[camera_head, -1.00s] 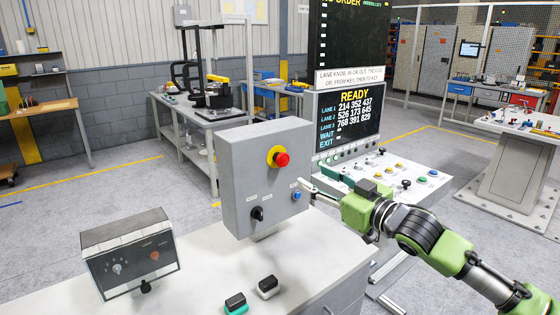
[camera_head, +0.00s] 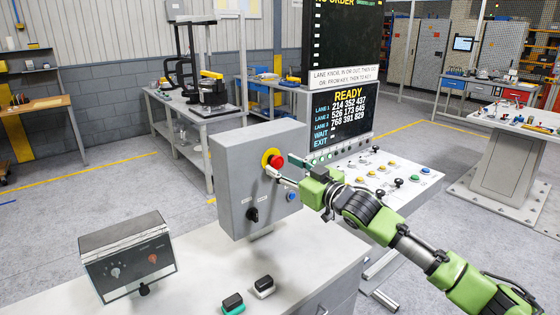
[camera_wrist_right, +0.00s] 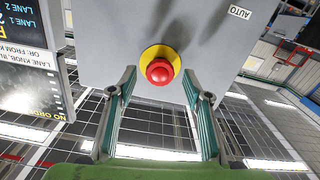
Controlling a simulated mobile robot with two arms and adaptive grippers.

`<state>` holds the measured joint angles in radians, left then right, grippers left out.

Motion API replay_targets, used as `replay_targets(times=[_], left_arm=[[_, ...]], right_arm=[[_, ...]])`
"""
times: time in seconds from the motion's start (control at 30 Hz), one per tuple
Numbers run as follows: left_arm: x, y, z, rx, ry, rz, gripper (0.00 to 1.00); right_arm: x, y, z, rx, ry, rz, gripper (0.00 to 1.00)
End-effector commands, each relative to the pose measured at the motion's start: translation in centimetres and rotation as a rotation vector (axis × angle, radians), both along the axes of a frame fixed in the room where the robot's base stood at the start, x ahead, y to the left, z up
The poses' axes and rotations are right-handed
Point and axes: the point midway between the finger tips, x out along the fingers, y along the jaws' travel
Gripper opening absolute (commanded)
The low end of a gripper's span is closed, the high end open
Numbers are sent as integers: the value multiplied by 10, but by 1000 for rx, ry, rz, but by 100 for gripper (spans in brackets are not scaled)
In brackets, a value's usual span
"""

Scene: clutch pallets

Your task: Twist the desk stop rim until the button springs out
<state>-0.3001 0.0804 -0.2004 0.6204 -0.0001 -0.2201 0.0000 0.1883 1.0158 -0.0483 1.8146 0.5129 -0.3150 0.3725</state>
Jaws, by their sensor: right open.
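The desk stop is a red mushroom button (camera_head: 277,161) with a yellow rim (camera_head: 266,157), on the front of a grey box (camera_head: 235,185). In the right wrist view the red button (camera_wrist_right: 159,71) and its yellow ring (camera_wrist_right: 160,56) sit just beyond the fingertips, centred between them. My right gripper (camera_head: 280,171) is open, its two fingers (camera_wrist_right: 158,85) apart on either side of the button; I cannot tell whether they touch it. In the head view the fingers reach the button's lower right side. My left gripper is not in view.
Below the stop on the box are a black selector knob (camera_head: 252,214) and a blue button (camera_head: 291,196). A smaller grey control box (camera_head: 128,255) and two small block-shaped items stand on the white desk (camera_head: 190,290). A sloped button console (camera_head: 385,175) stands behind my right arm.

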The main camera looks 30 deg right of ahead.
Motion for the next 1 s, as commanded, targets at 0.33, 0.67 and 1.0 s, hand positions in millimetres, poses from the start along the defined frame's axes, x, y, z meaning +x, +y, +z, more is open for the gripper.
replay_targets(times=[0.33,0.67,1.0], left_arm=[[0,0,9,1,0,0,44],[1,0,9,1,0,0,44],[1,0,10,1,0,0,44]], right_arm=[[21,2,1,0,0,0,45],[21,2,0,-1,0,1,27],[21,2,0,10,1,1,6]])
